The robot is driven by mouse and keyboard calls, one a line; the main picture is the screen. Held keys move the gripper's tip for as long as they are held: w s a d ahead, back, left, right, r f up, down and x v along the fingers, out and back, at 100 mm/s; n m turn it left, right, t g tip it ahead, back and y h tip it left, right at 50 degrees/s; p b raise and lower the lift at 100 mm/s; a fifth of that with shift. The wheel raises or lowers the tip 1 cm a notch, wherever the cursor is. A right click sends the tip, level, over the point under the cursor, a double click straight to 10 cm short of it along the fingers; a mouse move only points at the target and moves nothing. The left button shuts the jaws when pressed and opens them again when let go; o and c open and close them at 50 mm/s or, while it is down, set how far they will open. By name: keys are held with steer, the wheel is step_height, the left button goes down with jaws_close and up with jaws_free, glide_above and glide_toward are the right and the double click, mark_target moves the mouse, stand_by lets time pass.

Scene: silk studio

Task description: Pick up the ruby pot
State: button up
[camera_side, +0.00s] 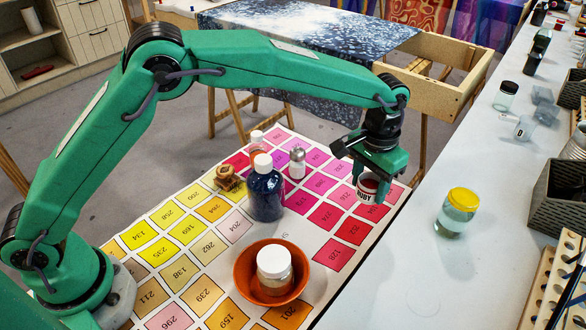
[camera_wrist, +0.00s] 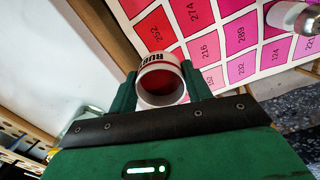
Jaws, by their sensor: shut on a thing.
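The ruby pot (camera_side: 367,188) is a small white cup with a red inside and dark lettering on its side. My gripper (camera_side: 368,182) is shut on it, over the pink and red end of the colour chart. In the wrist view the pot (camera_wrist: 161,80) sits between the two green fingers of my gripper (camera_wrist: 163,88), its open mouth towards the camera. The side view does not show clearly whether its base touches the chart.
A yellow-lidded jar (camera_side: 456,213) stands on the white bench at right.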

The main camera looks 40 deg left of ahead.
steer(key=shift+s+d+r, duration=0.55)
steer(key=shift+s, duration=0.2)
